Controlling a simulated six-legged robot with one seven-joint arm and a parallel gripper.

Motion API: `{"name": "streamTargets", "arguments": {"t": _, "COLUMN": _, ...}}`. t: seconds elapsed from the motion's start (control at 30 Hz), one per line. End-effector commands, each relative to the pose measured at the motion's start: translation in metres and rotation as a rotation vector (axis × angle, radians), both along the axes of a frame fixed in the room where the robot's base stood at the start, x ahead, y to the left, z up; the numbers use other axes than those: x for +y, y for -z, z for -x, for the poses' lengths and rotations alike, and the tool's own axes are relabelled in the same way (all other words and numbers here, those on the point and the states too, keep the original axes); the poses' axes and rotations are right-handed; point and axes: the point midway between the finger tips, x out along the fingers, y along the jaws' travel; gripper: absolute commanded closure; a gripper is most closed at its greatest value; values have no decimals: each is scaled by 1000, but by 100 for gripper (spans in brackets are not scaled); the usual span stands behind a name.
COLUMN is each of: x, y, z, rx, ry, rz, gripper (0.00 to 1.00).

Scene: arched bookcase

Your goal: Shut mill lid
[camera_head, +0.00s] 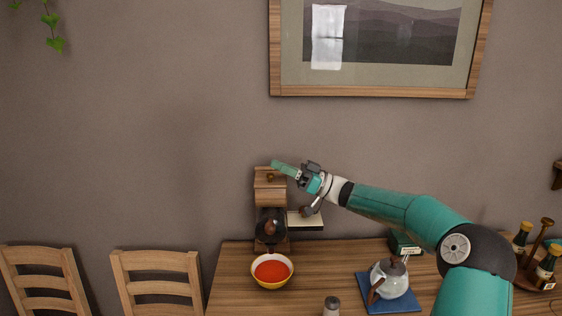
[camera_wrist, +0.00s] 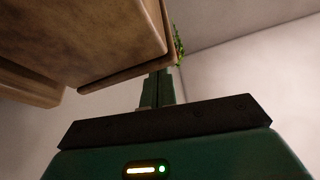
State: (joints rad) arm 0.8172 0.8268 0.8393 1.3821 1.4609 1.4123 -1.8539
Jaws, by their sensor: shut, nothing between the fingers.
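The wooden mill (camera_head: 270,207) stands against the wall at the back left of the table, with a dark round part on its front. Its wooden lid (camera_head: 262,174), with a small brass knob, is at the top; how far it is open is hard to tell. My gripper (camera_head: 276,164) is shut and empty, its fingertips at the top of the mill, reaching in from the right. In the wrist view the shut fingers (camera_wrist: 161,88) are close beside a brown wooden part of the mill (camera_wrist: 110,40). I cannot tell whether they touch it.
A bowl of red soup (camera_head: 272,270) sits in front of the mill. A small shelf or box (camera_head: 306,222) is right of the mill, below my wrist. A teapot (camera_head: 389,281) stands on a blue mat, with bottles (camera_head: 522,236) further right. Two chairs (camera_head: 160,275) are at the left.

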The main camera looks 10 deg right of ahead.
Motion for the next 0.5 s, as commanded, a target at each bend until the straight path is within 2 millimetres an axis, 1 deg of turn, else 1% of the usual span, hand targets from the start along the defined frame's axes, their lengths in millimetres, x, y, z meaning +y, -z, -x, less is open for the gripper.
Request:
{"name": "streamTargets", "arguments": {"t": 0.1, "x": 1, "y": 5, "z": 3, "rx": -72, "ry": -2, "rz": 14, "gripper": 100}}
{"name": "streamTargets", "arguments": {"t": 0.5, "x": 1, "y": 13, "z": 6, "rx": -66, "ry": -1, "rz": 14, "gripper": 100}}
